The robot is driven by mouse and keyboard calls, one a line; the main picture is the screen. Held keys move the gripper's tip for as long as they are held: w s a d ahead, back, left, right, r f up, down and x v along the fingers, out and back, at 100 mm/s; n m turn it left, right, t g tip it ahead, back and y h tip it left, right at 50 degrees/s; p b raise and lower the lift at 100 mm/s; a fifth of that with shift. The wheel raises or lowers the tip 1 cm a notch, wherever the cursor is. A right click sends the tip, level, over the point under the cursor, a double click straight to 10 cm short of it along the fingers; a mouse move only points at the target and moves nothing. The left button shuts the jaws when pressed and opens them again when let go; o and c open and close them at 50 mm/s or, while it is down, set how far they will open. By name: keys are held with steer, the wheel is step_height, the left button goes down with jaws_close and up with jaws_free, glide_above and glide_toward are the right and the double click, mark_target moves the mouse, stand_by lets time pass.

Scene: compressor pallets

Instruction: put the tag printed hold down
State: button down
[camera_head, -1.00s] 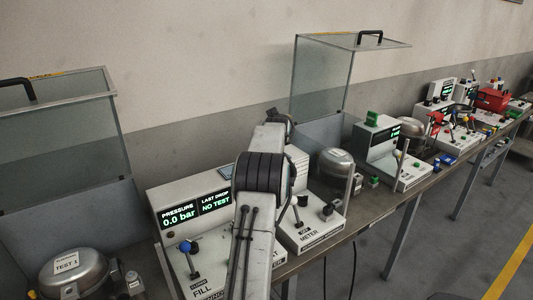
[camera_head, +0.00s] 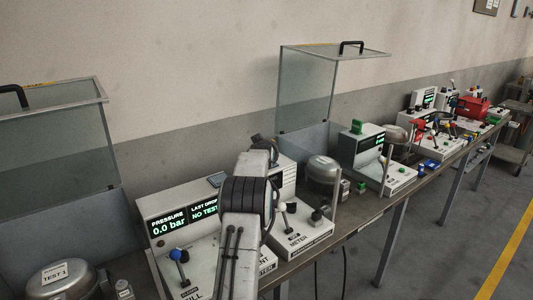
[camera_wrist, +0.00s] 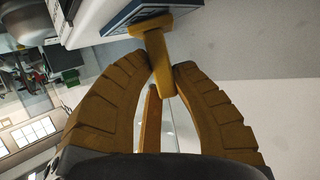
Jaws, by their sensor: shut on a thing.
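In the wrist view my gripper (camera_wrist: 165,78) has its ribbed orange-brown fingers closed on a small yellow-orange T-shaped piece (camera_wrist: 159,50). This piece seems to be the tag, but no print on it can be read from this side. Its wide end lies close to a dark blue panel edge (camera_wrist: 135,12); I cannot tell whether they touch. In the head view my arm (camera_head: 240,230) reaches over the bench, and my gripper and the tag are hidden there.
A pressure console (camera_head: 180,222) reading 0.0 bar, a meter box (camera_head: 300,235) and a metal tank (camera_head: 322,170) stand on the long bench. A TEST 1 tank (camera_head: 62,278) is at lower left. Raised clear guards (camera_head: 305,90) stand behind.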

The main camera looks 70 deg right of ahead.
steer(key=shift+f, duration=0.1)
steer(key=c, duration=1.2)
jaws_free()
steer(key=shift+o, duration=0.2)
steer(key=shift+r, duration=0.25)
steer(key=b+v, duration=0.6)
steer(key=v, duration=0.6)
steer(key=shift+f, duration=0.15)
